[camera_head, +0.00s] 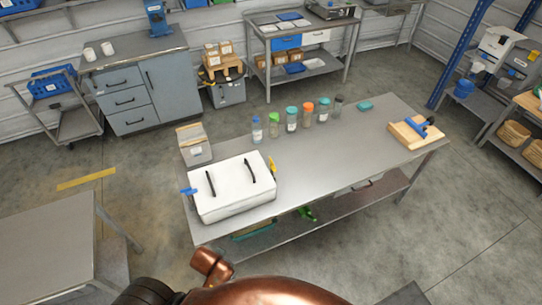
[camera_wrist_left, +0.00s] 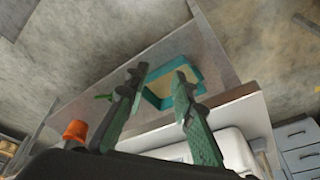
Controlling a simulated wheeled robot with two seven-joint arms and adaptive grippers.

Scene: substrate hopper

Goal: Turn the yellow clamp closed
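The yellow clamp (camera_head: 272,165) is a small lever at the right end of the white hopper box (camera_head: 232,192), near its back corner. It looks raised and slightly tilted, but it is too small to tell its exact angle. A blue clamp (camera_head: 188,191) sticks out at the box's left end. My left gripper (camera_wrist_left: 159,76) is open and empty, its green fingers spread apart. In the left wrist view it is near the white box (camera_wrist_left: 230,150), and the yellow clamp is not visible there. The head view shows neither gripper.
The box stands on a grey metal table (camera_head: 320,160). Several lidded jars (camera_head: 292,119) stand behind, and a wooden board (camera_head: 416,131) lies at the right. A teal tray (camera_wrist_left: 152,98) and a green tool (camera_head: 306,213) are on the lower shelf.

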